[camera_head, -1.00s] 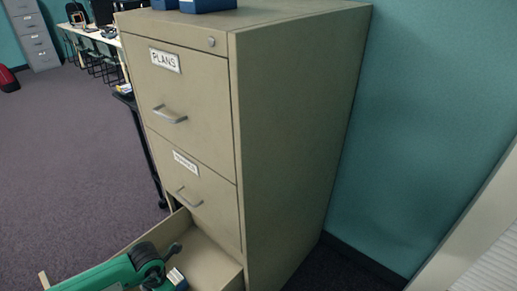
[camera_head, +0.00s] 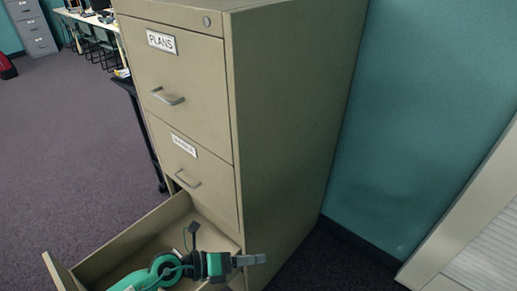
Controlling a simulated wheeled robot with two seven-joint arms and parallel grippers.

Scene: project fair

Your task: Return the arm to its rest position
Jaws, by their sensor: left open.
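My left arm, green and black, comes in at the bottom over the open bottom drawer (camera_head: 110,252) of a beige filing cabinet (camera_head: 290,130). My left gripper (camera_head: 252,261) is grey and points right, by the cabinet's lower front corner. It is open, and nothing shows between its fingers. The picture does not tell whether it touches the drawer or cabinet. The arm hides much of the drawer's inside. My right gripper is not in view.
Two upper drawers are shut: the top one labelled PLANS (camera_head: 162,42), the middle one with a label too small to read (camera_head: 184,145). A teal wall (camera_head: 430,120) and white panel (camera_head: 480,240) stand right. Carpet (camera_head: 70,160) is clear at left.

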